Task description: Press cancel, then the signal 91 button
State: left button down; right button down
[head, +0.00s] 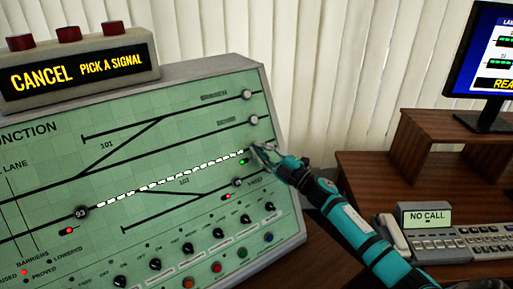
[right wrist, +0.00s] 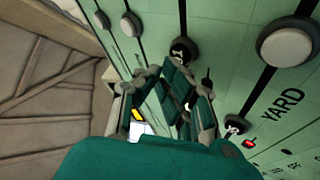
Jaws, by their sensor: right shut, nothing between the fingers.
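The green signal panel (head: 150,135) stands tilted, with black track lines. The display box (head: 80,72) above it reads CANCEL and PICK A SIGNAL in yellow, with red buttons (head: 69,34) on top. A round black button marked 93 (head: 81,212) is at the left end of a white lit line. My right gripper (head: 257,151) is shut and empty at the panel's right side, near that line's other end. I cannot read a 91 anywhere. In the right wrist view, dark buttons (right wrist: 184,50) with unreadable marks lie close beyond the fingers. My left gripper is out of view.
Pale round knobs (head: 249,94) sit on the panel's right edge. Rows of black switches (head: 219,233) run along its lower part. A desk (head: 360,180) with a phone console (head: 455,240) and a monitor (head: 485,60) stands at right.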

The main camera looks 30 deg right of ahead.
jog(key=shift+w+f+b, duration=0.25)
jog(key=shift+w+b, duration=0.05)
jog(key=shift+w, duration=0.1)
dwell(0.4)
jog(key=shift+r, duration=0.1)
jog(key=shift+s+r+p, duration=0.35)
jog(key=shift+s+p, duration=0.3)
jog(key=shift+s, duration=0.15)
jog(key=s+p, duration=0.1)
jog(key=s+r+p, duration=0.1)
jog(key=s, duration=0.1)
jog(key=s+r+p, duration=0.1)
jog(key=shift+s+d+r, duration=0.15)
dwell(0.3)
dwell(0.6)
